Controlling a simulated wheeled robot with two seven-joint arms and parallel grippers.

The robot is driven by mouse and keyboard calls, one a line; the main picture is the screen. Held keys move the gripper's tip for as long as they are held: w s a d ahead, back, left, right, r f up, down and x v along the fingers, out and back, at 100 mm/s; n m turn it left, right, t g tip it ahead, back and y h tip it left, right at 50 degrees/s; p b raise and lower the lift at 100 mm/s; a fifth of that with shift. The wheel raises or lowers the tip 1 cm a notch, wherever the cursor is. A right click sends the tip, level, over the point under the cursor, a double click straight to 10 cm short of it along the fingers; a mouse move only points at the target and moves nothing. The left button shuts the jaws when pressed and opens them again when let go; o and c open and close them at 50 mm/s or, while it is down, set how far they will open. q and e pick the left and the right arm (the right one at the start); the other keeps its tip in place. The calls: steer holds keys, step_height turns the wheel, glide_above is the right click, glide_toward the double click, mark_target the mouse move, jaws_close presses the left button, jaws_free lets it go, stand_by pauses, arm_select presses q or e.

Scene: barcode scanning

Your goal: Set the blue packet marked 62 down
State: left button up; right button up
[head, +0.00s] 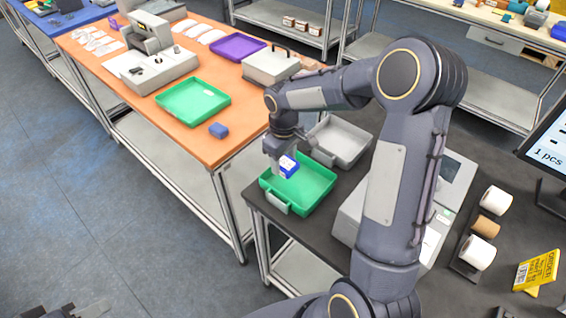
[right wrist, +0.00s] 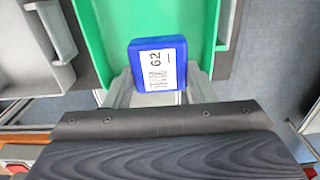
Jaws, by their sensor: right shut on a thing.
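My right gripper (head: 281,160) is shut on the blue packet (head: 288,166). In the head view the packet is held over the green tray (head: 318,190) on the dark table. In the right wrist view the packet (right wrist: 158,64) shows its white label with a barcode and the number 62, facing the camera. The green tray (right wrist: 95,30) lies behind it, and the packet overlaps the tray's edge in that view. I cannot tell the exact gap between packet and tray floor. A dark part of my left arm shows at the bottom left edge; its fingers cannot be made out.
A grey tray (head: 345,139) stands just behind the green one. A grey machine with a screen (head: 455,172) and label rolls (head: 478,252) stand to the right. The orange table (head: 185,135) holds another green tray (head: 193,85), a purple tray (head: 236,46) and a blue block (head: 218,130).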

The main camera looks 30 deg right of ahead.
mark_target(283, 166)
steer(key=shift+w+d+f, duration=0.2)
steer(key=shift+w+f, duration=0.45)
steer(key=shift+f, duration=0.2)
steer(key=shift+f+p, duration=0.3)
steer(key=shift+f, duration=1.2)
steer(key=shift+f, duration=0.25)
steer(key=o, duration=1)
steer(key=shift+r, duration=0.1)
steer(key=shift+o, duration=0.3)
